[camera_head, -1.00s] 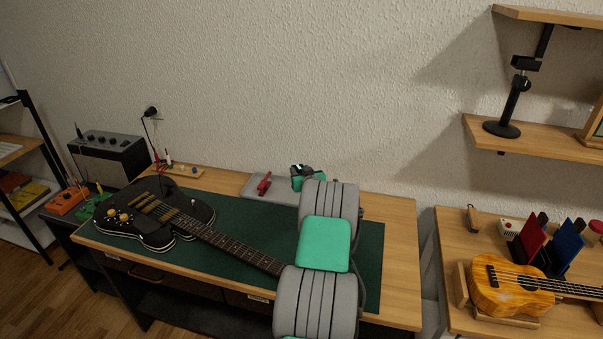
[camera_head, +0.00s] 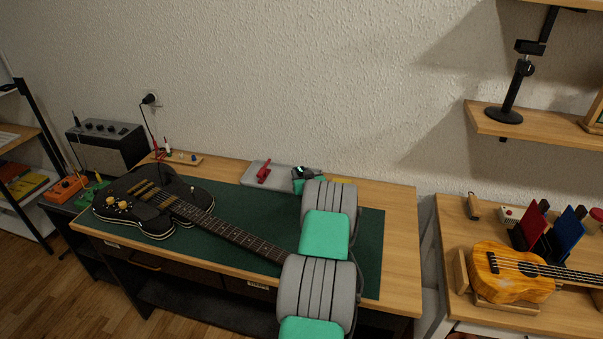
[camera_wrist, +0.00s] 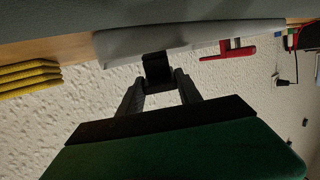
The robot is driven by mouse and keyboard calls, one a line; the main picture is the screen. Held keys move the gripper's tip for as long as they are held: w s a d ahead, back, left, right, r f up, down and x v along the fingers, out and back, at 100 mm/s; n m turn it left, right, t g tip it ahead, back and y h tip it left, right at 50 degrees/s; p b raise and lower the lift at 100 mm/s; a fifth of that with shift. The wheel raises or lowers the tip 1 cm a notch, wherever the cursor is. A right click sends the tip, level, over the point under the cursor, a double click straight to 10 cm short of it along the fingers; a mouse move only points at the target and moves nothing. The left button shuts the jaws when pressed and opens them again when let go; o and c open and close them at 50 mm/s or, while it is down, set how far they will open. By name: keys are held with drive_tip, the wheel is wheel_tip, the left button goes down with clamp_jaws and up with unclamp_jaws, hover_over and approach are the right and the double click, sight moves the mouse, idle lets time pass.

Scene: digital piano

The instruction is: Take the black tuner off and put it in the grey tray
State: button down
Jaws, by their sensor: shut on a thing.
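The black tuner (camera_wrist: 157,68) is pinched between the fingertips of my gripper (camera_wrist: 158,84) in the wrist view. The grey tray (camera_wrist: 118,45) is right behind the tuner there, and the tuner overlaps its edge in the picture. I cannot tell whether the tuner touches the tray. In the head view, my gripper (camera_head: 301,171) is at the right end of the grey tray (camera_head: 250,177), near the back of the table. My wrist hides that end of the tray, and the tuner cannot be made out there.
A red tool (camera_head: 263,172) lies in the tray's left part. Yellow pads (camera_wrist: 28,79) lie beside the tray. A black electric guitar (camera_head: 150,200) lies on the green mat (camera_head: 262,213), its neck passing under my arm. The wall stands close behind the table.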

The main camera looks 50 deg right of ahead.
drive_tip(key=c, duration=0.7)
unclamp_jaws()
drive_tip(key=shift+p+v, duration=0.45)
drive_tip(key=shift+v, duration=0.4)
drive_tip(key=shift+p+v, duration=0.45)
drive_tip(key=shift+v, duration=1.1)
drive_tip(key=shift+a+r, duration=0.1)
drive_tip(key=shift+s, duration=0.1)
